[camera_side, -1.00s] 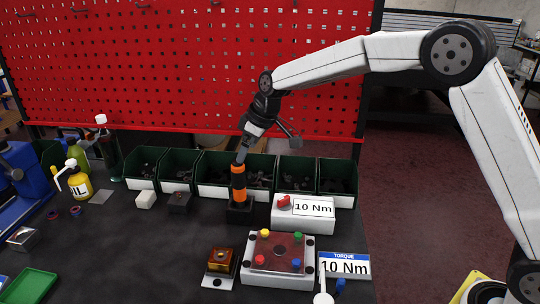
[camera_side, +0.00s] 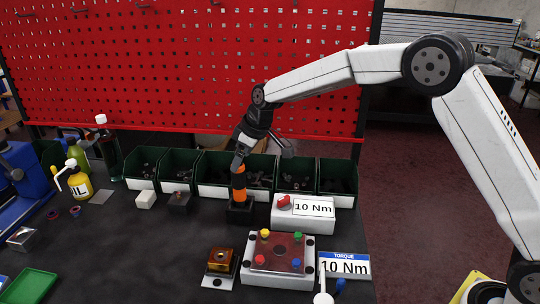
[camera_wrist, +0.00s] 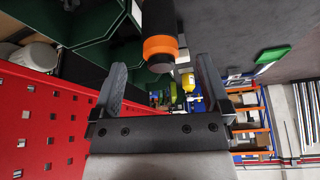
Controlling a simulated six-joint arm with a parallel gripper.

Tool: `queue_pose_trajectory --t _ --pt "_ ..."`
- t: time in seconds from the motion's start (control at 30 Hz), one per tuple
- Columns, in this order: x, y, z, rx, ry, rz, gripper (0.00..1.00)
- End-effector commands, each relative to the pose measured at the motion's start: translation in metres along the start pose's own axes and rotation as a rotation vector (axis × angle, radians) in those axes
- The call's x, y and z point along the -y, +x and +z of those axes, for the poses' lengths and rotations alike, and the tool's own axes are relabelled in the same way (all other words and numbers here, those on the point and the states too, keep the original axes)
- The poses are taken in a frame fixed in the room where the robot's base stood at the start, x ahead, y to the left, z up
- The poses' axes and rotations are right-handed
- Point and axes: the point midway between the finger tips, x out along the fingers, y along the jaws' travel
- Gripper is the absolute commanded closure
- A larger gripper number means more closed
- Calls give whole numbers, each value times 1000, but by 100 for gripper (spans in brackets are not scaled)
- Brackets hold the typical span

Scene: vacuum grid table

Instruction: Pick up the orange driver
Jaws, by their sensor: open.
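The orange driver (camera_side: 239,184) stands upright in a black holder (camera_side: 240,213) on the dark table, in front of the green bins. It has orange and black bands. My gripper (camera_side: 241,160) is at the driver's upper end in the side view, its fingers hard to make out there. In the wrist view the driver (camera_wrist: 160,47) shows at the top middle, its orange band and dark end in view. The two dark fingers of my gripper (camera_wrist: 160,80) are spread apart, one on each side of it, with gaps between. The jaws are open and hold nothing.
Several green bins (camera_side: 210,190) stand in a row behind the driver, below a red pegboard (camera_side: 180,70). A white box marked 10 Nm (camera_side: 290,222) stands close to its right. A plate with coloured knobs (camera_side: 262,272) lies in front. The table at front left has free room.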

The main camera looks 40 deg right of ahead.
Motion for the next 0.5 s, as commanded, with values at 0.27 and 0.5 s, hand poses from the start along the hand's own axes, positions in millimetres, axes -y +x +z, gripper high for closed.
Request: queue_pose_trajectory --t 0.27,0.5 --pt "1 32 2 2 0 -2 3" --pt "1 44 2 -1 0 0 3"
